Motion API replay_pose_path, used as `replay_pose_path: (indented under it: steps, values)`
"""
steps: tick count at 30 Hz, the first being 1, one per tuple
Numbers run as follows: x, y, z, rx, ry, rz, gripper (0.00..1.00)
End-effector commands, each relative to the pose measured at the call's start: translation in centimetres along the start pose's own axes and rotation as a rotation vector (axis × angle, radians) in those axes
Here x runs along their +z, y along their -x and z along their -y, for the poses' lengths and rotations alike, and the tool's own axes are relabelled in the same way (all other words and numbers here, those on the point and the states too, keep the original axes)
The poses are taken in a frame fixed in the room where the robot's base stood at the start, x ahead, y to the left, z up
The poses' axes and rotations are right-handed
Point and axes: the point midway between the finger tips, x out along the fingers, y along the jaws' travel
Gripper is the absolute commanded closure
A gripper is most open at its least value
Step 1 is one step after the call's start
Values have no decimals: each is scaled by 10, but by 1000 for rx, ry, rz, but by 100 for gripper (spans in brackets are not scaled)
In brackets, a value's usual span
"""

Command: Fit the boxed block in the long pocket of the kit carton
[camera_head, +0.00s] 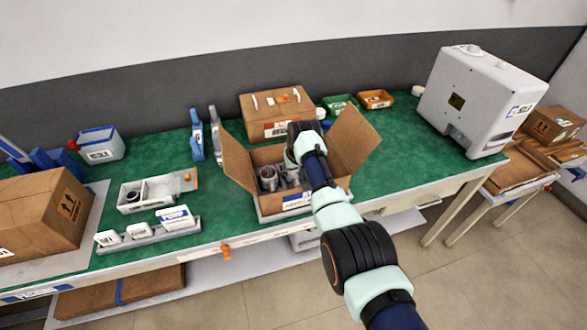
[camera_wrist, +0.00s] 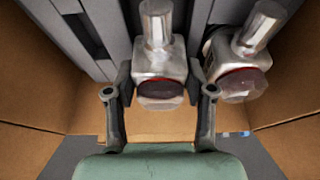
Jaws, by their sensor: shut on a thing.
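The open kit carton (camera_head: 270,208) stands at the front middle of the green bench, flaps spread, with metal parts inside. My gripper (camera_wrist: 160,82) is down inside the carton; its fingertips are mostly hidden in the head view. In the wrist view the fingers are shut on the sides of a shiny metal block (camera_wrist: 160,60) with a boxy body, a round stem and a dark red-edged end. A similar metal part (camera_wrist: 237,62) sits just to its right, close to the right finger. Grey insert walls with a long dark slot (camera_wrist: 88,35) show at upper left. Whether the held block is seated cannot be told.
A closed carton (camera_head: 262,117) stands right behind the kit carton. A white divided tray (camera_head: 158,190) and a grey rack with white boxes (camera_head: 150,235) are to the left. A large white machine (camera_head: 470,95) stands at right. Bare green bench lies right of the carton.

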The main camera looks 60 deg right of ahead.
Motion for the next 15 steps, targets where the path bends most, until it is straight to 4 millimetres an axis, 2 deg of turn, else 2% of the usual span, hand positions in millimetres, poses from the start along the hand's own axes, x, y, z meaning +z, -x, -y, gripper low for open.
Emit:
replay_pose_path:
  steps: [15]
  values:
    - [3,-9,0,0,0,-2,98]
